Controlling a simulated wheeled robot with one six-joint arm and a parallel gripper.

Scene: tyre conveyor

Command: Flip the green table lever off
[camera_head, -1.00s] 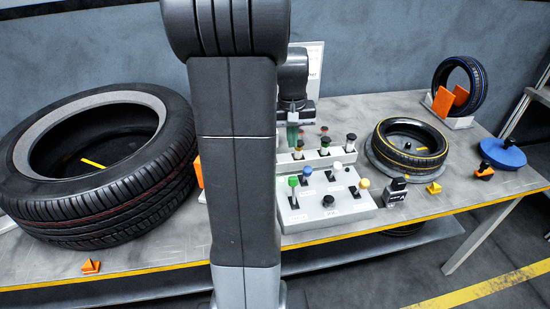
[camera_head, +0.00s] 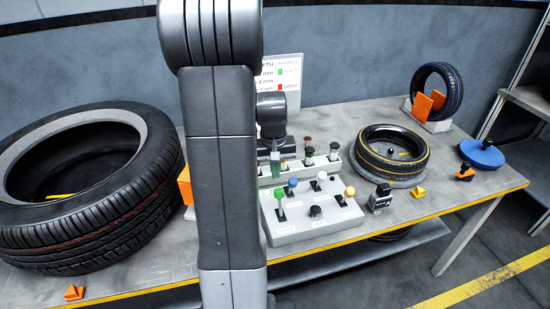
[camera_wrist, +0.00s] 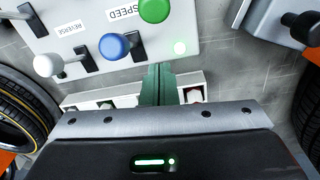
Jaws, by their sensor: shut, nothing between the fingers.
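In the wrist view the green knob (camera_wrist: 155,9) is cut off by the top edge. My gripper (camera_head: 275,163) is behind and above the panel's back edge, close to the green lever but seemingly apart from it. In the wrist view its green fingers (camera_wrist: 158,80) are together and empty, pointing toward the panel.
A rack of buttons (camera_head: 331,160) stands behind the panel. A big tyre (camera_head: 100,215) lies left, a smaller one (camera_head: 392,155) right.

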